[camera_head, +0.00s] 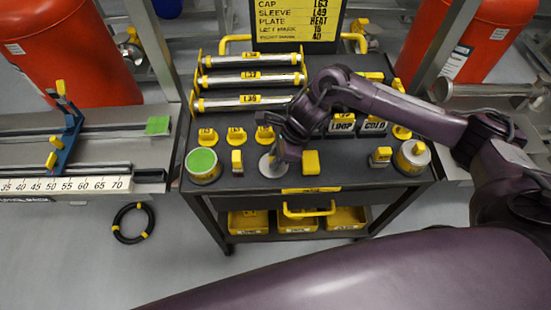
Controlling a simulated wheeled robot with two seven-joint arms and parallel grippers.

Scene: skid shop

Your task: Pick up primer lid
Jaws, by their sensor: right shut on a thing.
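My right gripper (277,156) reaches down over the black cart top, with its arm coming in from the right. It is shut on a round grey disc (268,170), which looks like the primer lid. The disc is at or just above the cart top; I cannot tell if it touches. The fingers hide its middle and right side. An open can with a green top surface (202,162) stands to its left. My left gripper is not in view.
The cart (345,170) carries labelled yellow-ended tubes (247,80), several yellow-tagged pieces, a yellow block (311,162) just right of the gripper, and a grey-topped can (412,157) at right. A sign board (297,22) stands behind. A ruler bench (70,184) is at left.

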